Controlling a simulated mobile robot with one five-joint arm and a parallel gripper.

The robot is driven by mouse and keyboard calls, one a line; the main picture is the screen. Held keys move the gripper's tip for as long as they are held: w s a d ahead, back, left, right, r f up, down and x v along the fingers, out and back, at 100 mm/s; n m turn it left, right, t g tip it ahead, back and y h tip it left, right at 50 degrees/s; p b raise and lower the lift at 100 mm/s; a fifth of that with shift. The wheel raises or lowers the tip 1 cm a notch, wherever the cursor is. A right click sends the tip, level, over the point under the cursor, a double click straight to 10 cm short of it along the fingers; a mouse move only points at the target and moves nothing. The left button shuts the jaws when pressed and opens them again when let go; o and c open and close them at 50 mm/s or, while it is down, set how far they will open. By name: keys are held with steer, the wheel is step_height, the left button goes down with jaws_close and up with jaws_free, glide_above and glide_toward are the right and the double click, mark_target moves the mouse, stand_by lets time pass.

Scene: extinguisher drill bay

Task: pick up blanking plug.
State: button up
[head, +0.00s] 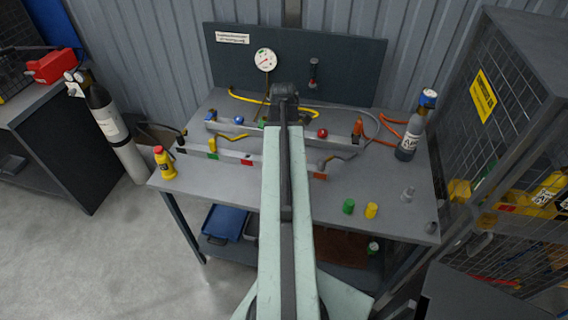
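No piece is clearly recognisable as the blanking plug at this size. Small plug-like pieces stand on the right front of the grey workbench (230,180): a green cylinder (348,206), a yellow cylinder (371,210) beside it, a light grey stepped fitting (408,194), and a dark grey piece (430,227) near the right front corner. My arm reaches across the bench from the bottom of the head view. Its dark end, with my gripper (285,90), is over the back of the bench, well away from these pieces. The fingers cannot be made out.
Rails with valves and hoses (228,153) cross the bench. A pressure gauge (265,60) is on the back panel. A yellow bottle (164,162) stands at the left edge, a grey cylinder (409,138) at the right. A mesh cage (500,120) borders the right side.

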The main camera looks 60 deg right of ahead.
step_height(320, 180, down, 2)
steer(key=shift+f+b, duration=0.1)
steer(key=shift+b, duration=0.35)
steer(key=shift+r, duration=0.2)
jaws_close()
steer(key=shift+p, duration=0.3)
step_height(320, 180, up, 10)
steer(key=p, duration=1)
steer(key=shift+r, duration=0.1)
